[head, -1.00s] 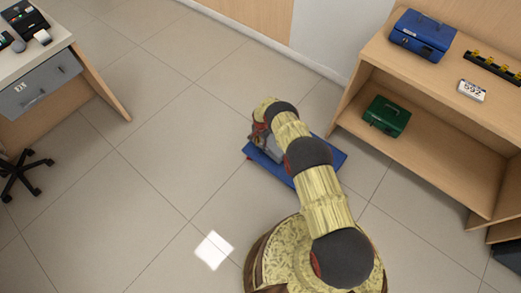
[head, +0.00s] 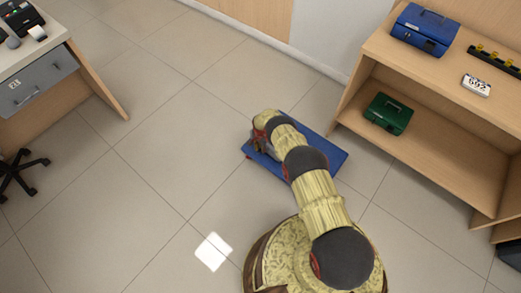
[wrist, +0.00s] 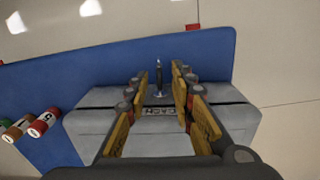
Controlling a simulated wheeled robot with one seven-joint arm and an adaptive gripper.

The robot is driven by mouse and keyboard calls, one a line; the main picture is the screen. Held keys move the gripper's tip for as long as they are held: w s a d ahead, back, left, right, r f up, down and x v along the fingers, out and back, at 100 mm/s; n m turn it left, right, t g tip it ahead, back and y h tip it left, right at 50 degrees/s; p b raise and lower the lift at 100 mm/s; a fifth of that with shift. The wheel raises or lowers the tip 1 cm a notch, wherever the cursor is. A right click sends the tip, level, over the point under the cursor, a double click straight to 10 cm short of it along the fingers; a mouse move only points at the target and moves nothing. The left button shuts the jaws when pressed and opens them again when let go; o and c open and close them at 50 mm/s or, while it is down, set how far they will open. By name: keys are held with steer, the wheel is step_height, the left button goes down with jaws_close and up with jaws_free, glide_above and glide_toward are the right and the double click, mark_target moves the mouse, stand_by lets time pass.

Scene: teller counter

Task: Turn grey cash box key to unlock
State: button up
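The grey cash box (wrist: 92,122) sits on a blue platform in the wrist view. I see no clear contact between the fingers and the piece. A small marked plate (wrist: 160,111) shows on the box between the fingers. In the head view my arm covers most of the box and the gripper tips.
The blue platform (head: 325,155) stands on the tiled floor. Coin rolls (wrist: 43,123) lie on it at left in the wrist view. A wooden shelf (head: 425,150) at right holds a blue box (head: 424,30) and a green box (head: 388,113). A desk (head: 90,75) stands at left.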

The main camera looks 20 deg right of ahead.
steer(key=shift+c, duration=0.4)
jaws_close()
